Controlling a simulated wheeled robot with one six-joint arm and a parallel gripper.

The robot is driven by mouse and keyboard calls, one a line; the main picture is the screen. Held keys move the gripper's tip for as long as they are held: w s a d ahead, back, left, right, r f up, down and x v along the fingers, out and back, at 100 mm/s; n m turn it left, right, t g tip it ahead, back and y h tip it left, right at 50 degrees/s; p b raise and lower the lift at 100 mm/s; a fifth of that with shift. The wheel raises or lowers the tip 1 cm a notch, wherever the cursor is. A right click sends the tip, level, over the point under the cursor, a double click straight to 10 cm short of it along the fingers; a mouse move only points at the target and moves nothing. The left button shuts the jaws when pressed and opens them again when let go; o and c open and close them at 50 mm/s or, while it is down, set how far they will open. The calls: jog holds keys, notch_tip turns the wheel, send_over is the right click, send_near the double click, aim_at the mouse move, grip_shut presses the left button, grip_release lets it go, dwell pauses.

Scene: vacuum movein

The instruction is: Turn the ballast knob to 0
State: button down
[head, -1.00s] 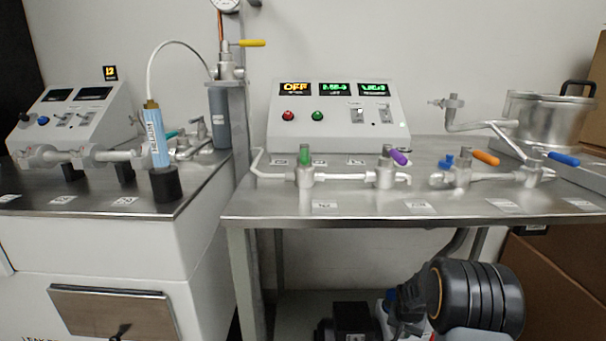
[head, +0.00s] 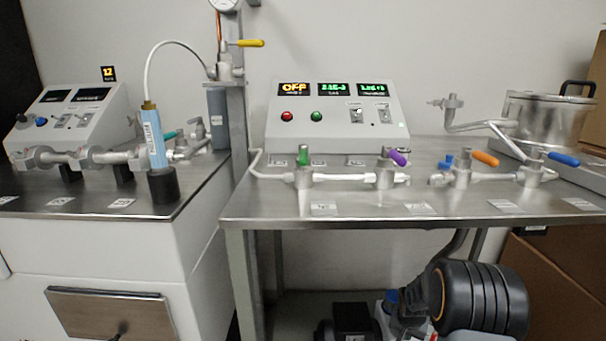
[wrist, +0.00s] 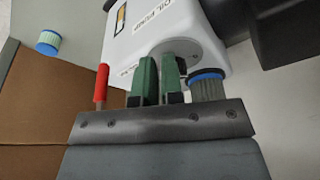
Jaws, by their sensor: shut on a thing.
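In the wrist view, the two green fingers of my gripper (wrist: 158,78) reach onto a round grey face on the white pump body (wrist: 190,20). The fingers are close together, shut on the ballast knob. The knob is hidden between and behind them, so its setting cannot be read. In the head view, the gripper's place under the right table is too dark and cluttered to make out the fingers.
In the wrist view, a ribbed cap with a blue ring (wrist: 207,85) stands close right of the fingers, and a red rod (wrist: 101,85) stands left. Another blue-and-green cap (wrist: 48,42) is farther left. In the head view, the steel table (head: 400,208) is above the pump area.

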jog(key=shift+w+p+v, duration=0.2)
jog(key=shift+p+v, duration=1)
jog(key=shift+v, duration=0.15)
jog(key=shift+w+p+v, duration=0.2)
jog(key=shift+p+v, duration=0.95)
jog(key=shift+v, duration=0.2)
jog(key=shift+d+r, duration=0.1)
jog(key=shift+d, duration=0.1)
